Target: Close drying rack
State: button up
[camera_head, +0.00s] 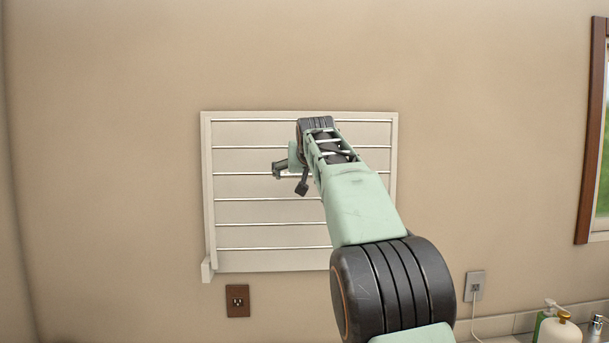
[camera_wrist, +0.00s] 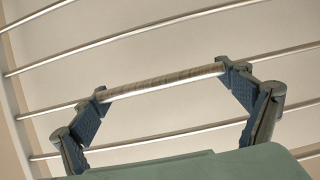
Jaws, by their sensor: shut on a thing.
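The drying rack (camera_head: 260,262) is a pale frame with several thin metal rods, mounted on the wall in the head view. Its panel stands upright and looks nearly flat to the wall; any gap behind it cannot be told. In the wrist view, thin rods (camera_wrist: 130,38) cross the picture at a slant. My gripper (camera_head: 291,177) is at the rack's middle. My arm hides part of the rack's right side.
A brown outlet (camera_head: 237,300) is below the rack, and a grey outlet (camera_head: 474,286) with a cord is to the right. Soap bottles (camera_head: 560,327) stand on the counter at lower right. A brown window frame (camera_head: 591,140) is at far right. The wall left of the rack is clear.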

jog(key=shift+f, duration=0.3)
jog(key=o, duration=1.4)
jog(key=shift+r, duration=0.2)
jog(key=v, duration=1.2)
jog(key=shift+d, duration=0.1)
